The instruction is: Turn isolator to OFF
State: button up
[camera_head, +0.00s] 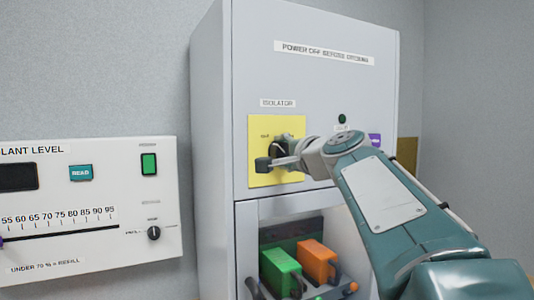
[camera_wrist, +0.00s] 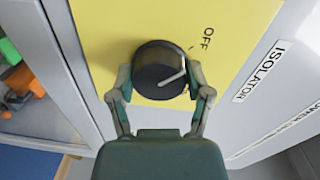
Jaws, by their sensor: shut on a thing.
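The isolator knob (camera_wrist: 158,62) is round and black with a white pointer line, mounted on a yellow plate (camera_wrist: 110,20). In the wrist view the pointer slants toward the right finger, below the OFF label (camera_wrist: 207,38) and its small tick mark. My gripper (camera_wrist: 158,78) is shut on the knob, one finger on each side of it. In the head view my gripper (camera_head: 284,158) reaches in from the right and partly hides the knob in front of the yellow plate (camera_head: 262,135). The ISOLATOR label (camera_head: 278,103) is above the plate.
The grey cabinet (camera_head: 213,120) has an open bay below, holding a green block (camera_head: 280,272) and an orange block (camera_head: 316,260). A white panel (camera_head: 100,250) with a level scale, READ button and small knob is at the left.

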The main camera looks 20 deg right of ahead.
jog(key=shift+w+f, duration=0.1)
jog(key=shift+f, duration=0.15)
jog(key=o, duration=1.1)
jog(key=shift+o, duration=0.2)
jog(key=shift+a+r, duration=0.1)
jog(key=s, duration=0.7)
jog(key=shift+s+r, duration=0.15)
jog(key=shift+s, duration=0.05)
